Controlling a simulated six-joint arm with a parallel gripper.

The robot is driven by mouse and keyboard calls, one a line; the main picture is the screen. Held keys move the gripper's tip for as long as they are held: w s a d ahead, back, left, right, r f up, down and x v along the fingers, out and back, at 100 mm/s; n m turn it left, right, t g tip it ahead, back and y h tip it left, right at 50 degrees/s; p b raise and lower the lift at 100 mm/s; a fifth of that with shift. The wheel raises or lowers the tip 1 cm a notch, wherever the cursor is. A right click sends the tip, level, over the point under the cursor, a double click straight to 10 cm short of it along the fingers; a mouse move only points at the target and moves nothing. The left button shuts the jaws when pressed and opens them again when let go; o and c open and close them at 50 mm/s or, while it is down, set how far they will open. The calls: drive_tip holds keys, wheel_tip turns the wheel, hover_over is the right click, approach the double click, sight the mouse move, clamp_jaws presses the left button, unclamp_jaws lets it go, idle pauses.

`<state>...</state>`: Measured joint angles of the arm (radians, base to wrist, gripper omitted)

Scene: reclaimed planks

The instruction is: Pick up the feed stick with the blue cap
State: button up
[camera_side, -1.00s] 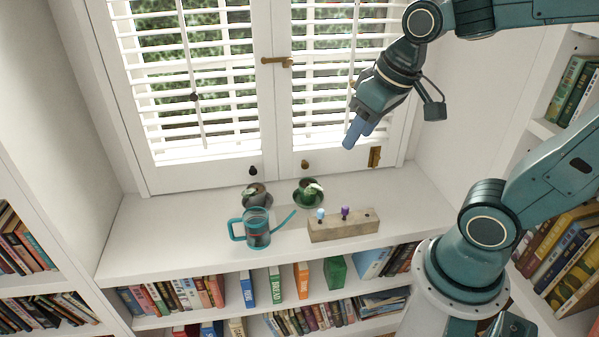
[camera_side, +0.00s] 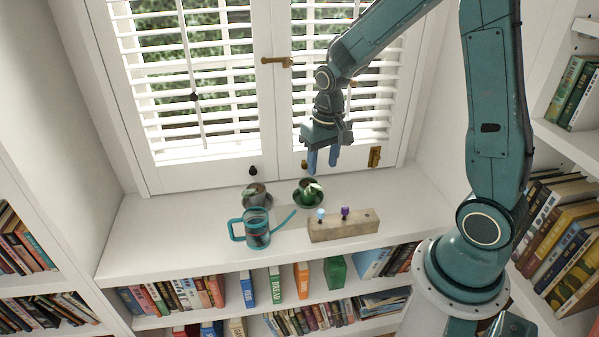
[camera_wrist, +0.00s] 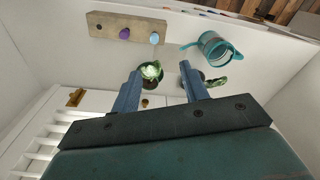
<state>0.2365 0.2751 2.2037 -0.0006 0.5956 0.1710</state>
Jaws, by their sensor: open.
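A feed stick with a light blue cap (camera_side: 320,214) stands in the left part of a wooden block (camera_side: 356,228) on the white sill. A second stick with a purple cap (camera_side: 344,212) stands to its right in the same block. In the wrist view the blue cap (camera_wrist: 154,38) and purple cap (camera_wrist: 124,33) show near the top, on the block (camera_wrist: 104,29). My gripper (camera_side: 322,172) is open and empty, above the sill and above the blue cap in the side view. Its two blue fingers (camera_wrist: 160,82) are spread apart in the wrist view.
A teal watering can (camera_side: 257,232) stands left of the block, its spout pointing right. A grey pot (camera_side: 256,191) and a green pot (camera_side: 308,184) with plants stand behind, near the window. The sill's left part is clear.

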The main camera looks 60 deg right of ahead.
hover_over(321, 211)
wheel_tip(321, 211, down, 5)
drive_tip(key=shift+w+d+m+g, duration=0.1)
drive_tip(key=shift+w+m+g, duration=0.1)
drive_tip(key=shift+m+g, duration=0.2)
drive_tip(key=shift+f, duration=0.1)
drive_tip(key=shift+f, duration=4.15)
drive_tip(key=shift+s+f, duration=0.1)
drive_tip(key=shift+f, duration=2.5)
clamp_jaws()
